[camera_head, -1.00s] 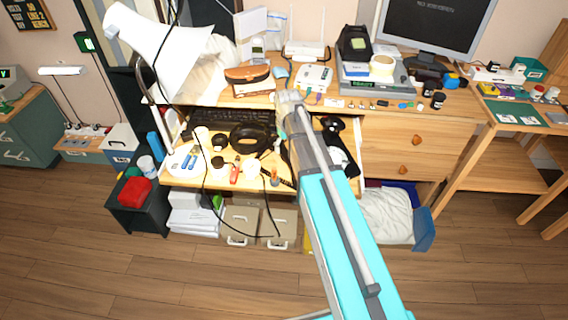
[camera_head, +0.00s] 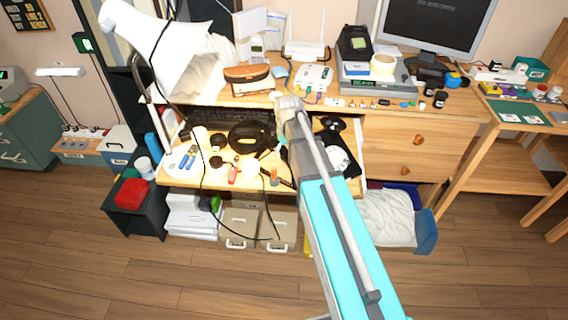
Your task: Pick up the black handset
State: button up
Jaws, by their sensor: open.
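I cannot make out a black handset for certain. A small rounded black object (camera_head: 334,123) lies in the open right-hand drawer, just right of my arm. A larger black shape (camera_head: 351,166) lies below it, partly under something white (camera_head: 338,158). A thick black ring-shaped object (camera_head: 249,137) lies on the pulled-out tray (camera_head: 222,181) left of my arm. My arm reaches from the bottom right up to the desk's front edge. Its far end covers part of the drawer and tray. My gripper cannot be made out; the arm hides that area.
A black keyboard (camera_head: 228,116), a red-handled tool (camera_head: 233,173) and several small parts crowd the tray, with a black cable hanging over it. A white lamp (camera_head: 155,48) stands at left, a monitor (camera_head: 437,24) at right. Storage boxes (camera_head: 240,228) stand below. The floor in front is clear.

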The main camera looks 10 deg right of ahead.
jog(key=shift+f+b, duration=0.9)
jog(key=shift+f, duration=0.3)
grip_shut()
